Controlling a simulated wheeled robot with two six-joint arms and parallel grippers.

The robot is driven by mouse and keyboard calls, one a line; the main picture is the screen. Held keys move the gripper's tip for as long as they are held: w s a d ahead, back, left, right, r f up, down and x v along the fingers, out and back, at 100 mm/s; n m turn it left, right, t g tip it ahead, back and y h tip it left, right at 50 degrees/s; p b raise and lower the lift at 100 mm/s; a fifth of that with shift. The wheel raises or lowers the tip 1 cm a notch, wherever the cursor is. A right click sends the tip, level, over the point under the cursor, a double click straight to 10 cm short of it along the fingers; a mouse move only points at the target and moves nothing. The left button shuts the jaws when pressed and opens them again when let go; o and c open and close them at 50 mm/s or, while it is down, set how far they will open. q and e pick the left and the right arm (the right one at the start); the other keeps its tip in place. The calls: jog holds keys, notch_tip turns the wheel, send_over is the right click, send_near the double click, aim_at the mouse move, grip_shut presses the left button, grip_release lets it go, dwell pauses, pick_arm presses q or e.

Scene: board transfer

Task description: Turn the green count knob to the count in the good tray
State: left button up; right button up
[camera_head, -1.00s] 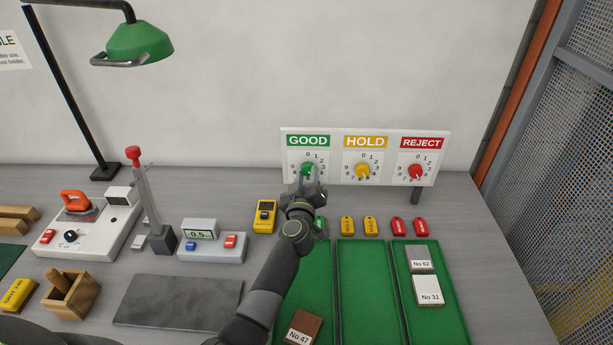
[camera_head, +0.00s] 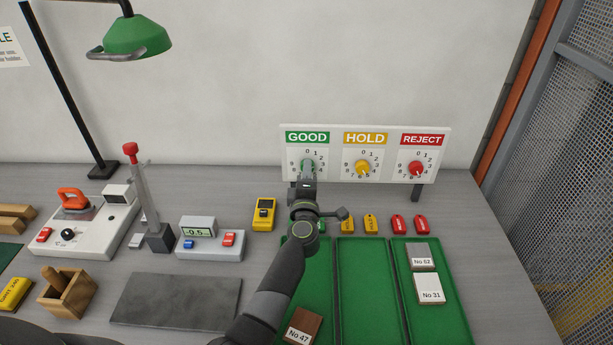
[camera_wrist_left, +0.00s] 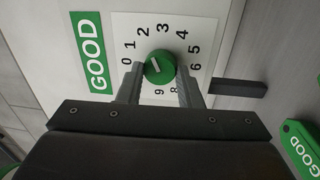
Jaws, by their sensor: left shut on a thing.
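The green count knob (camera_wrist_left: 163,72) sits on the GOOD dial of the white panel in the left wrist view. Its short white mark lies on the side towards the 0 and 1; the exact number is hard to tell. My left gripper (camera_head: 307,174) is shut on the knob, with one finger on each side of it in the left wrist view (camera_wrist_left: 160,82). In the head view the gripper mostly covers the knob. The good tray (camera_head: 322,270) is the left green tray; a brown board No 47 (camera_head: 303,327) lies at its near end. My arm hides part of this tray. My right gripper is out of view.
The yellow HOLD knob (camera_head: 363,167) and red REJECT knob (camera_head: 416,168) are to the right. The middle tray (camera_head: 365,290) looks empty; the right tray (camera_head: 443,318) holds boards No 62 (camera_head: 421,254) and No 31 (camera_head: 431,287). Coloured tags lie behind the trays.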

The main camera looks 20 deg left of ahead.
pick_arm(q)
jog(key=n+y+b, duration=0.1)
jog(key=n, duration=0.6)
jog(key=shift+d+n, duration=0.1)
jog(key=shift+n, duration=0.2)
dwell(0.4)
jog(key=o, duration=1)
jog(key=shift+c, duration=0.2)
